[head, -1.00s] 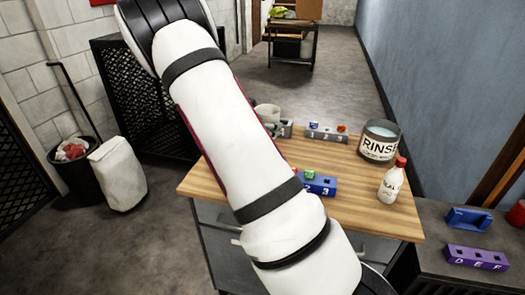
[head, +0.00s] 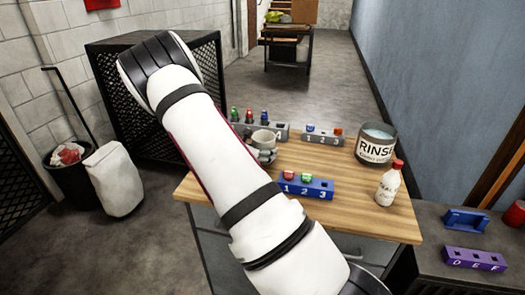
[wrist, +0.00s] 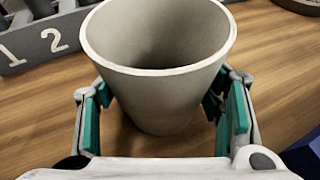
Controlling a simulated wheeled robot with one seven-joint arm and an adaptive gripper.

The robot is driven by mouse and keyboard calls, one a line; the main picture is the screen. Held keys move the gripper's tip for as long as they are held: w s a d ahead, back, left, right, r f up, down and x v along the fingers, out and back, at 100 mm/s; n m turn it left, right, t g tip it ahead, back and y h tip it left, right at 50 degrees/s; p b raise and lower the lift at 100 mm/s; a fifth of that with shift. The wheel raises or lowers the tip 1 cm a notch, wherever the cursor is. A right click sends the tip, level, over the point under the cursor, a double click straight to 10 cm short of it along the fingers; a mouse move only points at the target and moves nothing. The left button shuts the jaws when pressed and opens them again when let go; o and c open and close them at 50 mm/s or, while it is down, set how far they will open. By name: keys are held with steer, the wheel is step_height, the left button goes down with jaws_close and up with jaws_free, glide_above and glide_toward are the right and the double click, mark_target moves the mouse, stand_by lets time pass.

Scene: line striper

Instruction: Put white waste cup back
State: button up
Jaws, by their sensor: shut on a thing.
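The white waste cup (wrist: 160,95) is pale, open-topped, upright and apparently empty in the wrist view. My gripper (wrist: 162,108) is shut on it, with a teal-padded finger on each side of its wall. In the head view the cup (head: 263,137) is above the left back part of the wooden table (head: 345,215), just in front of a grey rack. My gripper (head: 263,154) is partly hidden there behind my arm. I cannot tell whether the cup's base touches the tabletop.
The grey rack (head: 279,131) holds several coloured-topped items. Another grey rack (head: 322,141), a RINSE bucket (head: 375,148), a white bottle (head: 388,187) and a blue numbered rack (head: 318,192) stand on the table.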

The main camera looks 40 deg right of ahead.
steer(key=o, duration=1.4)
steer(key=shift+f, duration=0.15)
